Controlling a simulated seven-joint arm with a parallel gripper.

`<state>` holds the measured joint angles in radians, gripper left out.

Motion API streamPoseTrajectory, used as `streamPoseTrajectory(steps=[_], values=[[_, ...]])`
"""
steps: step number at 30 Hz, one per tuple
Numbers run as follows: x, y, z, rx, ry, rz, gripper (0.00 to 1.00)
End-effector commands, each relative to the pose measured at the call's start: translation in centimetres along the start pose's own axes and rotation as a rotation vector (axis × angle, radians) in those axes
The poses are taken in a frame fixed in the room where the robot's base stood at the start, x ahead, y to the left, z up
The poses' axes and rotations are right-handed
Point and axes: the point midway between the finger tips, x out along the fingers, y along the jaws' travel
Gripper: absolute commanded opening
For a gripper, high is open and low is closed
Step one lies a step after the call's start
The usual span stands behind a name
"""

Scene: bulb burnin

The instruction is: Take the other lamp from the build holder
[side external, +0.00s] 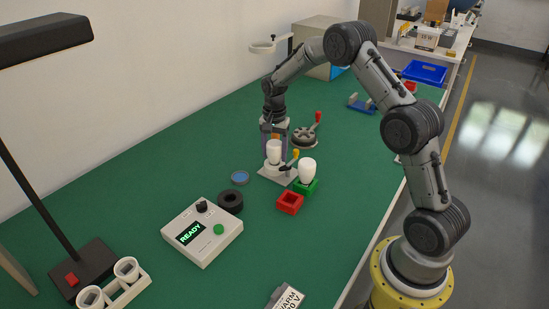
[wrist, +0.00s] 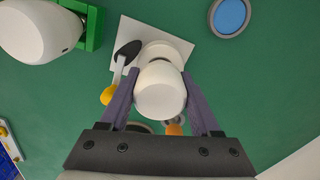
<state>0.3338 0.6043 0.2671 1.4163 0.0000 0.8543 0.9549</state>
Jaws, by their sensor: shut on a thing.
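A white lamp (side external: 273,152) stands upright at the build holder, a pale plate (side external: 268,176) with an orange-tipped lever clamp. A second white lamp (side external: 308,168) stands in a green block (side external: 306,187) just right of the holder. It also shows in the wrist view (wrist: 38,28) at upper left.
An empty red block (side external: 290,203), a black ring (side external: 231,200) and a blue disc (side external: 240,177) lie near the holder. A white box (side external: 202,232) reads READY. A two-cup white rack (side external: 122,283) and a desk light (side external: 85,268) stand lower left. A red-levered round fixture (side external: 305,136) is behind.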

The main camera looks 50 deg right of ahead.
Motion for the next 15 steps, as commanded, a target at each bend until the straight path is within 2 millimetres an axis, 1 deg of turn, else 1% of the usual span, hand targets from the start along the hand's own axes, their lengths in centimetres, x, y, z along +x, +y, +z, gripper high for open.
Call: streamPoseTrajectory(steps=[8, 11, 15], values=[[-0.2, 0.0, 0.0, 0.0, 0.001, -0.001, 0.11], [-0.7, -0.1, -0.1, 0.0, 0.002, -0.002, 0.11], [-2.1, -0.1, -0.1, 0.0, 0.003, -0.004, 0.11]])
